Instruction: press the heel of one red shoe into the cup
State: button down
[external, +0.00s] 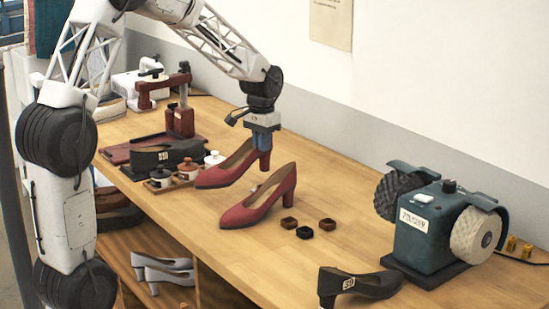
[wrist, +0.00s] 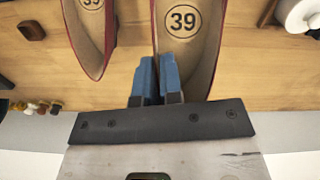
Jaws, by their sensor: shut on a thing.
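Two red high-heeled shoes are near the middle of the bench. My gripper (external: 263,148) is shut on the back of the farther red shoe (external: 228,170), just above its heel. In the wrist view my blue fingers (wrist: 159,78) pinch its rear rim, and this shoe (wrist: 206,68) shows a "39" insole. I cannot tell whether its heel touches the bench. The nearer red shoe (external: 260,208) stands free beside it, also seen in the wrist view (wrist: 88,35). Three small open cups lie to its right: a red-brown one (external: 289,223), a black one (external: 304,232) and a brown one (external: 327,224).
A teal polisher (external: 430,232) with two wheels stands at the right. A black shoe (external: 360,284) lies at the front edge. The bench between cups and polisher is clear.

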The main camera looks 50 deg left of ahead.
aim_at(262, 155)
jog(key=shift+f, duration=3.4)
dwell(2.9)
jog(key=shift+r, duration=0.1)
jog(key=shift+r, duration=1.65)
